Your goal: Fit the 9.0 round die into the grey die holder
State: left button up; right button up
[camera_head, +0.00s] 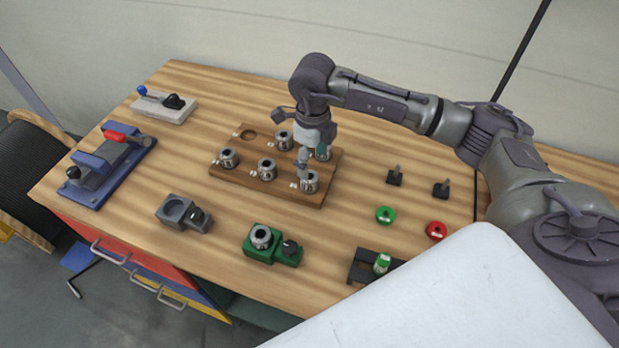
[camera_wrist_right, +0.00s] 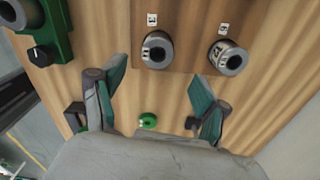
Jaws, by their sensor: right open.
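The grey die holder (camera_head: 175,210) stands empty on the table, with a dark knob at its right side. Several round steel dies sit in a wooden board (camera_head: 240,185); their printed sizes are too small to read surely, so I cannot tell which is the 9.0. My right gripper (camera_head: 304,165) is above the board's right part, close to the front right die (camera_head: 310,183) and partly hiding the die behind it (camera_head: 323,153). In the right wrist view, my open fingers (camera_wrist_right: 155,98) hold nothing; two dies (camera_wrist_right: 157,50) (camera_wrist_right: 229,58) lie beyond them. My left gripper is out of view.
A green holder (camera_head: 283,257) holding a die stands right of the grey one. The board has an empty recess (camera_head: 248,134). A blue fixture (camera_head: 105,175) stands left.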

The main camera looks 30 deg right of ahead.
aim_at(309, 183)
jog(key=shift+f, duration=0.6)
jog(key=f, duration=0.1)
jog(key=f+p, duration=0.1)
jog(key=f, duration=0.1)
jog(key=f+p, duration=0.1)
jog(key=shift+w+a+f, duration=0.1)
jog(key=shift+a+f, duration=0.05)
jog(key=shift+a, duration=0.2)
jog(key=shift+f, duration=0.4)
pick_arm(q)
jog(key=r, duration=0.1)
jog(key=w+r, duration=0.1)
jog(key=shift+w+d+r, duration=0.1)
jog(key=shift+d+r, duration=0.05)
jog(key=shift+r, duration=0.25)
pick_arm(e)
jog(key=shift+c, duration=0.3)
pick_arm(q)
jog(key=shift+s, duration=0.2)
pick_arm(e)
jog(key=shift+w+r, duration=0.1)
grip_shut()
